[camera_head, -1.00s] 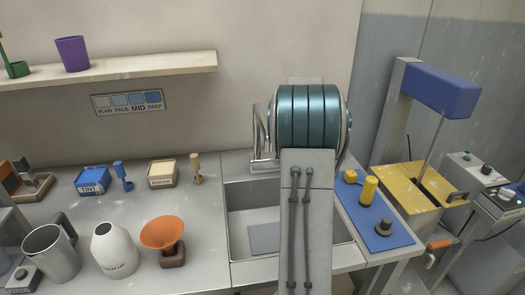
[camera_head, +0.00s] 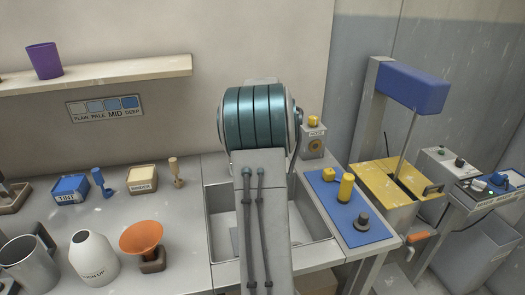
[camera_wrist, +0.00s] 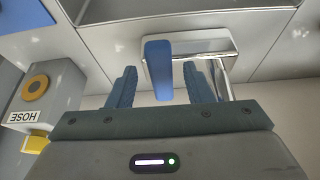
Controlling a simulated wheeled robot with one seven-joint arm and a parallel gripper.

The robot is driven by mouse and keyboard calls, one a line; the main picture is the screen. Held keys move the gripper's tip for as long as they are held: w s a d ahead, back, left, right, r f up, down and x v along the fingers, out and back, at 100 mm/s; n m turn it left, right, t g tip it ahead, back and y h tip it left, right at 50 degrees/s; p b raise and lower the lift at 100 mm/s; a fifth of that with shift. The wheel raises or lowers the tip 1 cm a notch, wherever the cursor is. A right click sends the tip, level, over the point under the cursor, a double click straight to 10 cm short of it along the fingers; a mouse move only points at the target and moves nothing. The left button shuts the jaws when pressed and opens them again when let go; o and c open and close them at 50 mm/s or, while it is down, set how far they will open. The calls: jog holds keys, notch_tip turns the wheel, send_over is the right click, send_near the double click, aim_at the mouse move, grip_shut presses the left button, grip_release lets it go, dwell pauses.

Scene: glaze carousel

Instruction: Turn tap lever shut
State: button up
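The tap lever (camera_wrist: 157,70) is a blue bar in the wrist view, standing out from a chrome tap body (camera_wrist: 205,45). My gripper (camera_wrist: 159,78) is open, with one finger on each side of the lever. A gap shows between the lever and each finger, wider on the left; I see no clear contact. In the head view my teal and grey arm hides the tap, the lever and my gripper behind it. The sink (camera_head: 222,235) lies below and partly behind the arm.
A box marked HOSE (camera_head: 312,146) with a yellow top stands right of my arm. A blue mat (camera_head: 340,205) with yellow and grey parts lies right of the sink. An orange funnel (camera_head: 141,237), a white bottle (camera_head: 92,255) and a tint box (camera_head: 71,188) stand left.

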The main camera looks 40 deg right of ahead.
jog(key=v, duration=1.3)
jog(key=shift+r+p, duration=0.35)
jog(key=shift+s+a, duration=0.1)
